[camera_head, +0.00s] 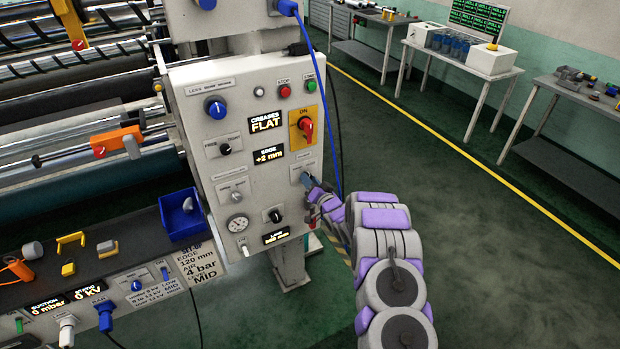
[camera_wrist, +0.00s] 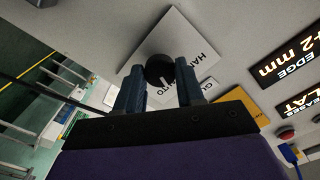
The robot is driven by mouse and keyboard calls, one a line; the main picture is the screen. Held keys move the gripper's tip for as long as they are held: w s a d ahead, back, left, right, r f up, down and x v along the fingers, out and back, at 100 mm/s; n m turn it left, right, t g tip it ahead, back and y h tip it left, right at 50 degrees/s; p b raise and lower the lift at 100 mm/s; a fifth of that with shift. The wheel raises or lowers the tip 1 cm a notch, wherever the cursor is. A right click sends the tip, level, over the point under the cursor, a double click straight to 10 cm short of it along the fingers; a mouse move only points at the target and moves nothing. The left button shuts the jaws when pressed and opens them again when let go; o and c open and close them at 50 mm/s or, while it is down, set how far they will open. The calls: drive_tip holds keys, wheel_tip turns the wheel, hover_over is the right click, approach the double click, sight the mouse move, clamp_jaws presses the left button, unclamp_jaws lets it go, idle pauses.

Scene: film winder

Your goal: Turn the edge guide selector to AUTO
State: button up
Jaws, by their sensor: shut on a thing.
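The edge guide selector is a round black knob (camera_wrist: 159,68) on a pale plate (camera_wrist: 178,38) in the wrist view. The plate's lettering reads HAND and partly hidden AUTO. A short pale mark shows on the knob, but I cannot tell which position it points to. My gripper (camera_head: 307,181) reaches the right side of the upright control panel. Its two blue fingers stand on either side of the knob and are shut on it. In the head view the fingers hide the knob, and only part of its plate (camera_head: 301,166) shows.
An EDGE display reading +2 mm (camera_head: 268,156) is left of the selector. A red rotary switch on a yellow plate (camera_head: 304,126) is just above. A blue cable (camera_head: 336,130) hangs close by my arm. Open floor (camera_head: 480,240) lies to the right.

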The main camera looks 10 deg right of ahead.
drive_tip(key=shift+d+r+m+p, duration=0.1)
drive_tip(key=shift+m+p, duration=0.35)
drive_tip(key=shift+m, duration=0.65)
drive_tip(key=o, duration=1)
drive_tip(key=shift+o, duration=0.2)
drive_tip(key=p+v, duration=0.1)
drive_tip(key=v, duration=1.6)
drive_tip(key=shift+s, duration=0.15)
drive_tip(key=shift+d, duration=0.1)
